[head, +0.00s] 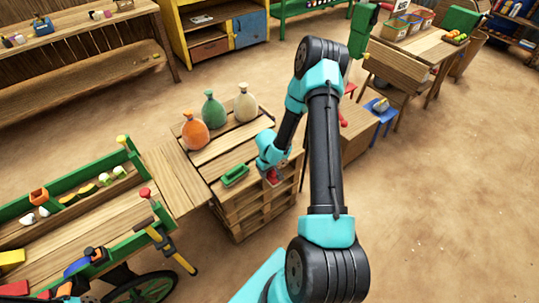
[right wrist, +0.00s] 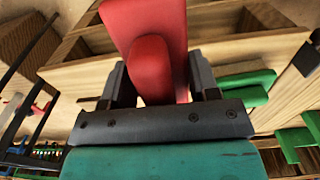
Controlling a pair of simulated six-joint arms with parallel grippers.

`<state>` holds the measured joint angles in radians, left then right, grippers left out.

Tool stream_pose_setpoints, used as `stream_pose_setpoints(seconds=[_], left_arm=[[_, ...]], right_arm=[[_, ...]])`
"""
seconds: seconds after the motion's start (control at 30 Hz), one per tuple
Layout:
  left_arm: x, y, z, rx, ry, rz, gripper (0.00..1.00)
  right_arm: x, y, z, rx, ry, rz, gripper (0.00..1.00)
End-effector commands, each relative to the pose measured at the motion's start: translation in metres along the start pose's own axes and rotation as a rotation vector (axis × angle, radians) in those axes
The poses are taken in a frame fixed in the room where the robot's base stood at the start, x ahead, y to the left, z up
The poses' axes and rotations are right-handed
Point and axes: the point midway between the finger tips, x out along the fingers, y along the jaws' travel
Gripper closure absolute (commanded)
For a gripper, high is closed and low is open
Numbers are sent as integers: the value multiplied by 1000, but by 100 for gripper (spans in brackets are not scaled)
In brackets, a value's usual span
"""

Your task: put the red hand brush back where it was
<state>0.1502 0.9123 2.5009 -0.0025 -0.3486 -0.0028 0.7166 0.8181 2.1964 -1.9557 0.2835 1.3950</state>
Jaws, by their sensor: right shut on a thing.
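My right gripper (head: 268,170) is shut on the red hand brush (head: 274,177) at the front right corner of the pallet stack. The right wrist view shows the red brush (right wrist: 150,68) between the two dark fingers (right wrist: 160,85), with its wide part pointing away from the palm. Whether the brush touches the wood is not clear. A green hand brush (head: 235,176) lies on the pallet top, left of my gripper. Parts of my left arm seem to show at the bottom left edge, but its gripper cannot be made out.
Orange (head: 195,132), green (head: 214,110) and cream (head: 246,104) sacks stand at the back of the pallet stack (head: 212,163). A green cart (head: 95,215) with small goods stands at left. A wooden box (head: 357,135) and blue stool (head: 381,108) stand at right.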

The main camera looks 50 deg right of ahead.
Motion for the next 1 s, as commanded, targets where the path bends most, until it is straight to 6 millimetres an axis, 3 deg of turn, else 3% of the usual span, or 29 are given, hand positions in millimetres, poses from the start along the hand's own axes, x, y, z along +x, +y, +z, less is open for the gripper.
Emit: stream_pose_setpoints(seconds=[1.0], left_arm=[[0, 0, 0, 0, 0, 0, 100]], right_arm=[[9, 63, -79, 2, 3, 3, 67]])
